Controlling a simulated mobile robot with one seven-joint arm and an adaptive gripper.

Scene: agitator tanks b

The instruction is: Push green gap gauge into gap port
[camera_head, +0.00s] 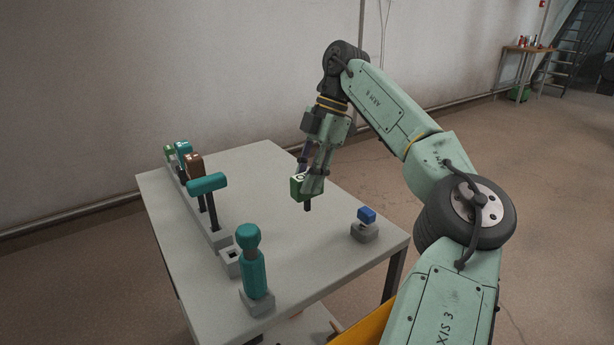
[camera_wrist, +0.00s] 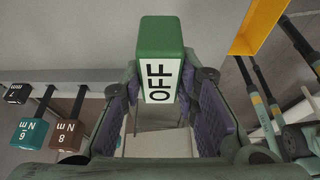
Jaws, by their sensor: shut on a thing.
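My gripper (camera_head: 313,174) is shut on the green gap gauge (camera_head: 298,188) and holds it in the air above the table. A dark shank points down below the green head. In the wrist view the green head (camera_wrist: 160,38) shows between the fingers, with a white face marked OFF. A grey block with a square dark opening (camera_head: 231,257) stands on the table, left of and nearer than the gauge. It looks empty and may be the gap port, but I see no label. The gauge is apart from it.
The table (camera_head: 270,165) carries a row of upright gauges at left, including a teal-headed one (camera_head: 207,183) and a brown-headed one (camera_head: 194,167). A teal handle (camera_head: 253,272) stands in a grey base in front. A blue piece (camera_head: 367,215) sits on a grey base at right.

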